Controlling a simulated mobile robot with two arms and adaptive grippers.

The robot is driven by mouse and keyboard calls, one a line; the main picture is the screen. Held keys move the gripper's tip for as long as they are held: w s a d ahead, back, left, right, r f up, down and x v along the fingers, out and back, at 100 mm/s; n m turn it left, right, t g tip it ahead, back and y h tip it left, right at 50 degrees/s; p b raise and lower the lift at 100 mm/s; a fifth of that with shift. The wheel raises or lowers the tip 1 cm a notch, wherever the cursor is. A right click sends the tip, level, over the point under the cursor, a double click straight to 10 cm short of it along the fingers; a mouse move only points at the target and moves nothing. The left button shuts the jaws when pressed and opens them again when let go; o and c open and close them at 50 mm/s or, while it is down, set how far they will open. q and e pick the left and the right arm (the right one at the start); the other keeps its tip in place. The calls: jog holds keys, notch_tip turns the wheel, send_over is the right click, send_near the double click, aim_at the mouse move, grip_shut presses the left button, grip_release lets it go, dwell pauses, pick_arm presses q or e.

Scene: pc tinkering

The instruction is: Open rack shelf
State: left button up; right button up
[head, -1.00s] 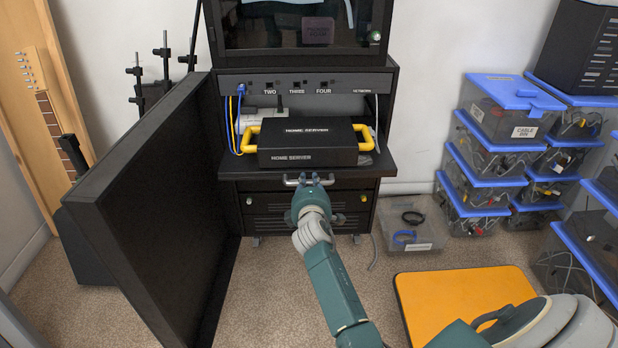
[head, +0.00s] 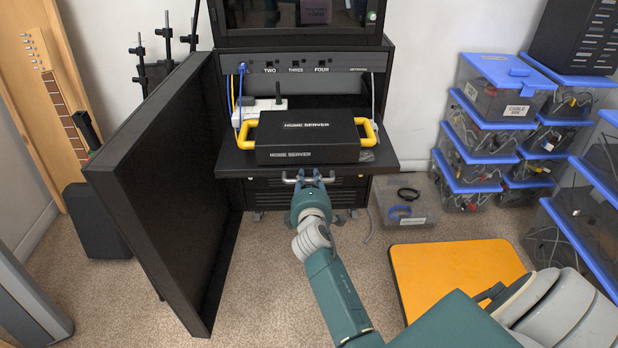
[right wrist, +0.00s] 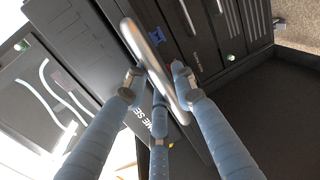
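The rack shelf (head: 222,161) is a black sliding tray, out from the rack (head: 379,100), with a silver bar handle on its front. The home server (head: 306,136), a black box with yellow handles, sits flat on it. My right gripper (head: 308,178) is at the shelf's handle. In the right wrist view the bar handle (right wrist: 155,65) runs between the blue fingers of the right gripper (right wrist: 160,80), which look closed in around it. My left gripper is not in view.
The black rack door (head: 160,190) stands open at left. An orange-topped stool (head: 450,275) and a clear bin (head: 405,207) with cables are at right. Stacked blue-lidded boxes (head: 470,160) line the right wall. Carpet in front is partly free.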

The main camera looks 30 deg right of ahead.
dwell(0.3)
jog(key=v, duration=0.7)
jog(key=shift+s, duration=0.2)
jog(key=shift+a, duration=0.1)
